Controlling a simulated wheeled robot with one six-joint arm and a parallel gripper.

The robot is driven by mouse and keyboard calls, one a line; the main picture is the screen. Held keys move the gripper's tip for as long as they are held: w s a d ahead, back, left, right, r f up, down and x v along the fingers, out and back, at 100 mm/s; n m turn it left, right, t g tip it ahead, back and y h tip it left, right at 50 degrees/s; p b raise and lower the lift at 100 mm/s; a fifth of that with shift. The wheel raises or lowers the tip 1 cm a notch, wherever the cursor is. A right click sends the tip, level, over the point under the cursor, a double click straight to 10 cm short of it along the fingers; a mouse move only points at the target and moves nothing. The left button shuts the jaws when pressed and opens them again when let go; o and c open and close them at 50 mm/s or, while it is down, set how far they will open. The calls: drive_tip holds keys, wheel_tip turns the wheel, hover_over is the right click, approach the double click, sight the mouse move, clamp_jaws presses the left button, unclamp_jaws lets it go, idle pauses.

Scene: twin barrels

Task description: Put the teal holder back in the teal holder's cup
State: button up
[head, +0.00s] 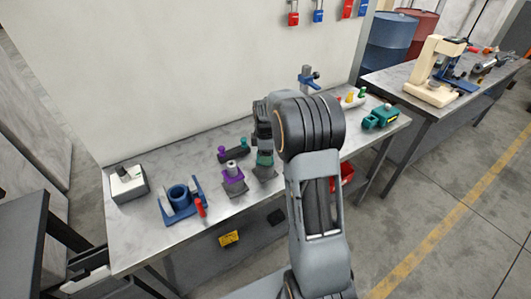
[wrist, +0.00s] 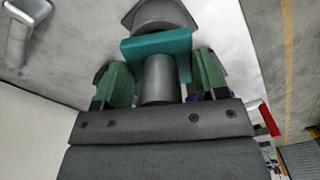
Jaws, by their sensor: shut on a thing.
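The teal holder (head: 265,158) is under my gripper at the middle of the near table. In the wrist view it shows as a teal block (wrist: 155,45) with a grey metal cylinder (wrist: 158,80) between my gripper's green-padded fingers (wrist: 163,82). My gripper is shut on it. A dark grey piece (head: 265,174), perhaps the teal holder's cup, is just below the teal part and also shows beyond it in the wrist view (wrist: 160,15). I cannot tell whether the holder is seated in it or just above.
A purple holder (head: 233,173) with a metal top stands close left, on a dark base. A blue fixture (head: 180,203) and a grey box (head: 128,184) are farther left. A teal-green device (head: 380,116) is at the right end.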

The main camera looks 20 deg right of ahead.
drive_tip(key=shift+f+b, duration=0.4)
drive_tip(key=shift+f, duration=0.2)
drive_tip(key=o, duration=1.1)
drive_tip(key=shift+o, duration=0.2)
wheel_tip(320, 180, up, 14)
drive_tip(key=shift+f, duration=0.1)
